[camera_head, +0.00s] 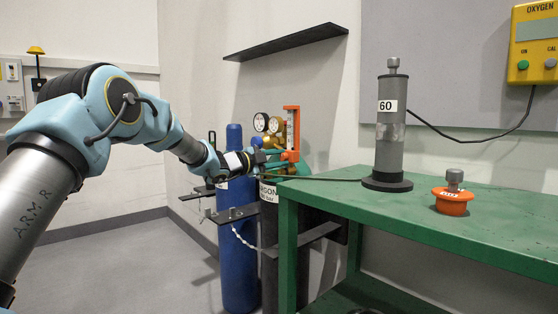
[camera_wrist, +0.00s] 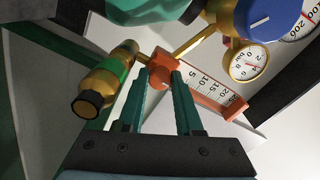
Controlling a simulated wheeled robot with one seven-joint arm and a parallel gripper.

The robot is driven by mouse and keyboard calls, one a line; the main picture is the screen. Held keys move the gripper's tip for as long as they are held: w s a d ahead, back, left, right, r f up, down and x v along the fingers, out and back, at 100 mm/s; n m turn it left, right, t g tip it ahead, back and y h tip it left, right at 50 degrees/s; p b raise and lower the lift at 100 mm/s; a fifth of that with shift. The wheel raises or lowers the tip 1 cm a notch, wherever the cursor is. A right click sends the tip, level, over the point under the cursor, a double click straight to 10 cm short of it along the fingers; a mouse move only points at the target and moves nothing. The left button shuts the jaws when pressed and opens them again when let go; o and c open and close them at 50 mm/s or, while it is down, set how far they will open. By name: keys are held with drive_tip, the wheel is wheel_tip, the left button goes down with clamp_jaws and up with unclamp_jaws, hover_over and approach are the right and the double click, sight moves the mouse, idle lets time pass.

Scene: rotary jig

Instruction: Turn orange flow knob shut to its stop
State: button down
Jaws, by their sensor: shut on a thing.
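The orange flow knob (camera_wrist: 161,77) shows in the wrist view at the lower end of the orange flowmeter (camera_wrist: 208,99), which carries a white numbered scale. My gripper (camera_wrist: 165,80) is shut on the knob, one dark green finger on each side. The fingers and the closeness of the parts hide much of the knob, so its turn angle cannot be told. In the head view the flowmeter (camera_head: 291,128) stands upright above the cylinders, and my gripper (camera_head: 262,158) reaches it from the left. The knob is too small to make out there.
A blue regulator knob (camera_wrist: 260,20), a pressure gauge (camera_wrist: 248,62) and a brass fitting with a green band (camera_wrist: 107,80) crowd the fingers. A blue cylinder (camera_head: 238,240) and the argon cylinder (camera_head: 269,215) stand below. A green table (camera_head: 350,200) is close on the right.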

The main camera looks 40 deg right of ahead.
drive_tip(key=c, duration=0.6)
unclamp_jaws()
